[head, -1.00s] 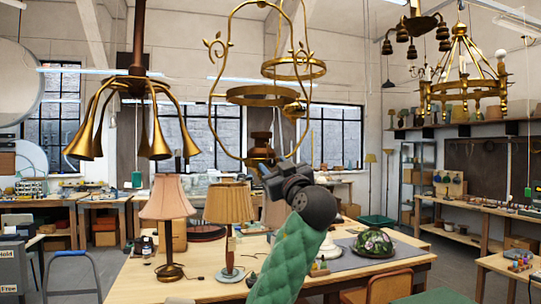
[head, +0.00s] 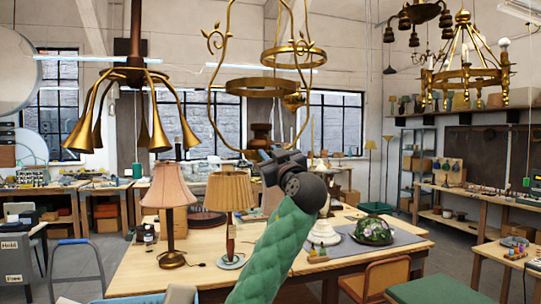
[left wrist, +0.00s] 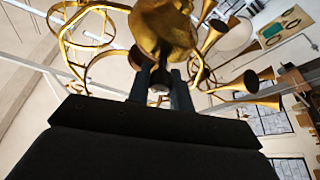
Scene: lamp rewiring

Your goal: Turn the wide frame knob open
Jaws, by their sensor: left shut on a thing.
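The wide brass hanging frame (head: 262,87), with scrolled side bars and rings, hangs in the middle of the head view. A small dark brass fitting (head: 261,132) sits at its bottom. My left gripper (head: 268,163) is raised just below that fitting, seen from behind. In the left wrist view, my left gripper (left wrist: 161,88) has its two dark fingers closed around a small knob (left wrist: 160,74) under a large brass body (left wrist: 163,35). The fingers hide part of the knob, so I cannot tell its angle. My right gripper is not in view.
A brass lamp with bell shades (head: 130,100) hangs to the left. A round chandelier (head: 463,75) hangs at the right. Below, the wooden table (head: 135,275) holds shaded lamps (head: 229,200) and a green glass shade (head: 374,229). An orange chair (head: 387,277) stands in front.

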